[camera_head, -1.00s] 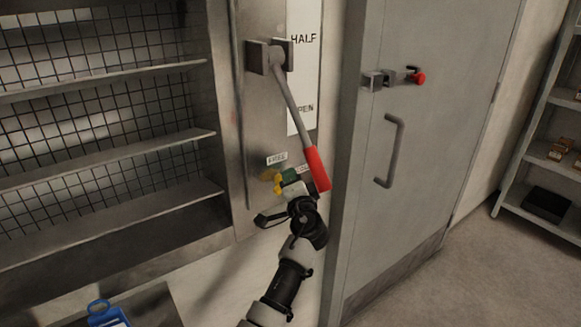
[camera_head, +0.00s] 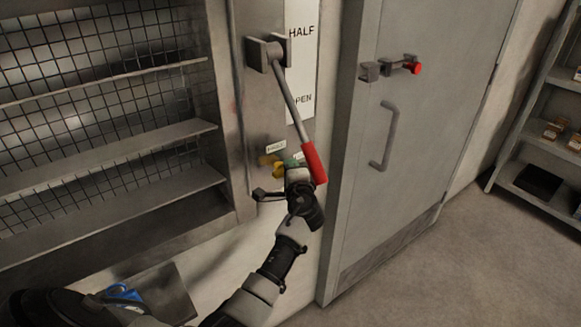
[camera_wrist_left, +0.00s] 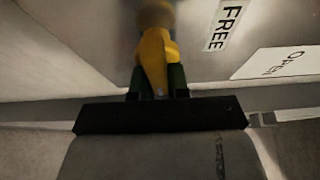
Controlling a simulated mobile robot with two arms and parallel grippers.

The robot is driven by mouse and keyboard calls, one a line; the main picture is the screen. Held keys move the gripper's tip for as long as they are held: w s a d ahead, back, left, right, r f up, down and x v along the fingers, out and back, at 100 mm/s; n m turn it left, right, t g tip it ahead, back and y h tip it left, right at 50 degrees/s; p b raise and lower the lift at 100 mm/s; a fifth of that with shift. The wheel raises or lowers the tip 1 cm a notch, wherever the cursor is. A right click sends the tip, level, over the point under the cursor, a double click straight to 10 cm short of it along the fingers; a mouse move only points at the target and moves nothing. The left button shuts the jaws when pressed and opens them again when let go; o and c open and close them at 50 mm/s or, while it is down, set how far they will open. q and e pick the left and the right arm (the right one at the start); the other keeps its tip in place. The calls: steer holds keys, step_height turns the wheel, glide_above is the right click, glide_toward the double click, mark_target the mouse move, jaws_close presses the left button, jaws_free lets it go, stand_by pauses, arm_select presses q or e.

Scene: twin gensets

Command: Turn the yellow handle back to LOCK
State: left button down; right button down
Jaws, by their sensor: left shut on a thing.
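The yellow handle (camera_head: 279,169) sits low on the grey metal panel, beside a small white label (camera_head: 276,147). My left gripper (camera_head: 292,165) is at the handle and shut on it. In the left wrist view, the yellow handle (camera_wrist_left: 153,62) lies between the green fingertips of my left gripper (camera_wrist_left: 157,80), with its round hub blurred above. A FREE label (camera_wrist_left: 221,25) and an OPEN label (camera_wrist_left: 285,63) show to the right of the handle. No LOCK label is readable. My right gripper is not in view.
A long grey lever with a red grip (camera_head: 314,163) hangs just right of my left gripper. A grey door (camera_head: 425,120) with a bar handle stands to the right. Empty shelves (camera_head: 110,152) are at left. A blue object (camera_head: 124,294) lies lower left.

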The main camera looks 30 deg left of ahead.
arm_select(q)
steer(key=shift+f, duration=0.1)
steer(key=c, duration=1.1)
jaws_free()
steer(key=b+v, duration=0.1)
steer(key=v, duration=1)
steer(key=shift+b, duration=0.4)
